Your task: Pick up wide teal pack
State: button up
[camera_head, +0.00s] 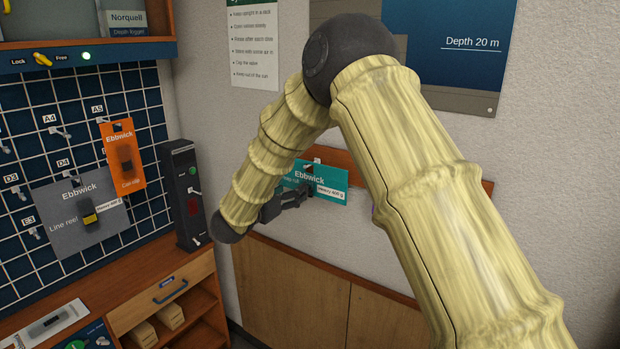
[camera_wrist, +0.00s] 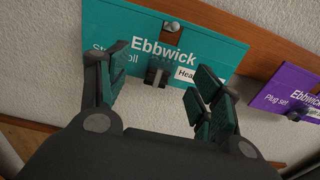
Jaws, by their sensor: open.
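The wide teal pack (camera_head: 321,184) is a flat card marked "Ebbwick" with a white "Heavy 400 g" label. It hangs on a hook on a wooden rail on the wall, partly behind my arm in the head view. In the wrist view the teal pack (camera_wrist: 196,42) fills the upper middle, with a small dark and metal item at its centre. My gripper (camera_wrist: 160,90) is open in front of the pack, its two fingers spread either side of that item. I cannot tell whether the fingers touch the card.
A purple pack (camera_wrist: 289,91) hangs just right of the teal one on the same wooden rail (camera_wrist: 262,40). An orange pack (camera_head: 122,157) and a grey pack (camera_head: 79,215) hang on the pegboard at left. A black device (camera_head: 184,195) stands beside the pegboard. Wooden cabinet doors (camera_head: 300,290) are below.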

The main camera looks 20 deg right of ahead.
aim_at(309, 180)
jog(key=shift+s+p+x, duration=0.2)
jog(key=shift+p+x, duration=1.6)
jog(key=shift+x, duration=1.1)
jog(key=shift+w+d+f, duration=0.15)
jog(key=shift+d+f, duration=0.2)
jog(key=shift+d, duration=0.05)
jog(key=c, duration=1.4)
jog(key=shift+r, duration=0.15)
jog(key=shift+r+b, duration=0.55)
jog(key=shift+b, duration=0.3)
jog(key=b+v, duration=0.6)
jog(key=v, duration=1.2)
jog(key=shift+r, duration=0.1)
